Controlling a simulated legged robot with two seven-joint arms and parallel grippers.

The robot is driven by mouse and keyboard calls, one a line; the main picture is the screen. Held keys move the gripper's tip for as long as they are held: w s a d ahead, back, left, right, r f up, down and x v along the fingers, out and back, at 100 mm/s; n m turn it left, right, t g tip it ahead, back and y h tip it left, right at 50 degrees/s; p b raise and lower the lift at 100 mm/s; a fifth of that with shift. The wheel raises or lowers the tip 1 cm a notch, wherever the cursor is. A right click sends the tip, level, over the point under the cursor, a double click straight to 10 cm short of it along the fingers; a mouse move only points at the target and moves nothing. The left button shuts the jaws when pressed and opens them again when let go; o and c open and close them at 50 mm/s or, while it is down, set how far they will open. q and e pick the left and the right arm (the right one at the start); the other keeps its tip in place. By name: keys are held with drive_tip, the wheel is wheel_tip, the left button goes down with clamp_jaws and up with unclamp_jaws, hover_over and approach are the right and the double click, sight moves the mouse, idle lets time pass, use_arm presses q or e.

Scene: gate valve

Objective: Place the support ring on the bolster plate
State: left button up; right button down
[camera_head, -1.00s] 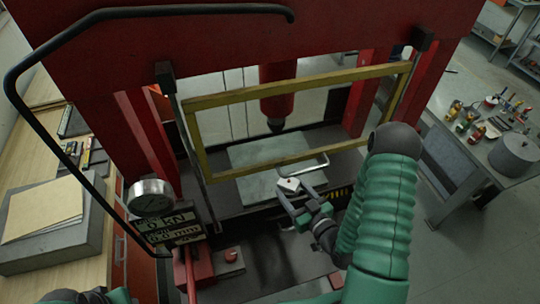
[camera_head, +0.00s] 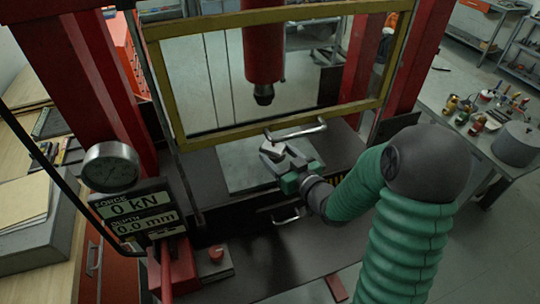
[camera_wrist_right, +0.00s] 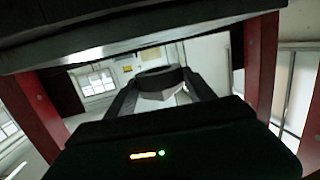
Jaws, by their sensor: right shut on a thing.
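My right gripper (camera_head: 275,158) is shut on a small pale grey piece (camera_head: 271,148), which I take to be the support ring. In the right wrist view the held piece (camera_wrist_right: 158,84) sits between the two dark fingers, with a dark top and a lighter side. The pale bolster plate (camera_head: 236,163) lies under the red press ram (camera_head: 263,50). The gripper reaches in from the front right and appears over the plate's front right part; I cannot tell its height above it. My left gripper is out of view.
A yellow-framed guard (camera_head: 160,85) with a metal handle (camera_head: 296,132) hangs in front of the ram. The handle shows just above my right gripper. Red columns (camera_head: 357,70) flank the opening. A gauge (camera_head: 110,167) and force display (camera_head: 135,208) stand at left.

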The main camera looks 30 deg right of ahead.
drive_tip(key=w, duration=0.2)
drive_tip(key=w+d+p, duration=0.1)
drive_tip(key=w, duration=0.4)
drive_tip(key=shift+w+d+f+p, duration=0.1)
drive_tip(key=shift+d+f+p, duration=0.05)
drive_tip(key=shift+p, duration=0.2)
drive_tip(key=f, duration=0.2)
drive_tip(key=f+p, duration=0.1)
drive_tip(key=shift+w+d+f, duration=0.15)
drive_tip(key=shift+d+f, duration=0.05)
drive_tip(key=shift+f, duration=0.15)
drive_tip(key=shift+c, duration=2.4)
unclamp_jaws()
drive_tip(key=shift+a, duration=0.1)
drive_tip(key=shift+o, duration=0.6)
